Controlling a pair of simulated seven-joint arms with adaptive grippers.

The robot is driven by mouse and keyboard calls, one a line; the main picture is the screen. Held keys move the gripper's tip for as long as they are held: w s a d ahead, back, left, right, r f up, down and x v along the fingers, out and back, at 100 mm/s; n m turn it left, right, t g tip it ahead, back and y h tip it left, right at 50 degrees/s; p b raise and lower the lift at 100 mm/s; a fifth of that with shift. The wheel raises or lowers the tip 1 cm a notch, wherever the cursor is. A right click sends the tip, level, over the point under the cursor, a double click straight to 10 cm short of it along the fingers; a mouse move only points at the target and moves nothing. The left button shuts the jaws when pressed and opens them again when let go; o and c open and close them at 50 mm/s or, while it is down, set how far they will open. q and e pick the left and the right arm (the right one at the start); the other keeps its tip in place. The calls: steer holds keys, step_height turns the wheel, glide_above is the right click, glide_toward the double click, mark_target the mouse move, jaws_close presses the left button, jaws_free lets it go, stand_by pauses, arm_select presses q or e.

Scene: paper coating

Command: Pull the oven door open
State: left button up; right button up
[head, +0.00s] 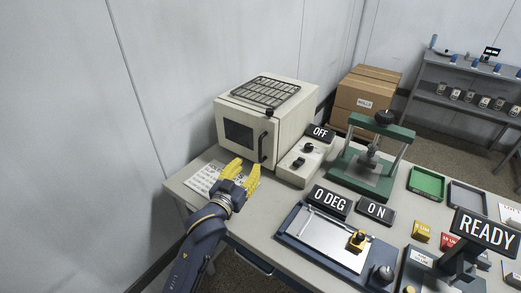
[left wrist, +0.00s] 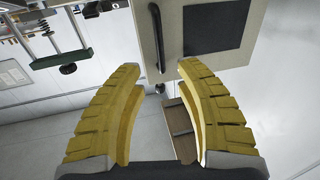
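The cream oven (head: 285,125) stands at the back left of the table with its door (head: 231,117) shut. The door has a dark window (head: 239,135) and a black upright bar handle (head: 263,147) on its right side. My left gripper (head: 246,171), with yellow fingers, is in front of and below the handle, apart from it. In the left wrist view, which looks upside down, the fingers (left wrist: 160,69) are wide open and empty. The handle (left wrist: 158,36) lies beyond the fingertips, roughly in line with the gap. My right gripper is not in view.
A wire rack (head: 265,92) lies on the oven top. A control box (head: 301,160) with an OFF sign stands right of the oven, then a green press (head: 372,165). A printed sheet (head: 208,178) lies left of my gripper. A coating plate (head: 325,238) is at the front.

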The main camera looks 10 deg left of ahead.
mark_target(260, 150)
arm_select(q)
steer(key=x, duration=1)
steer(key=shift+o, duration=0.3)
jaws_close()
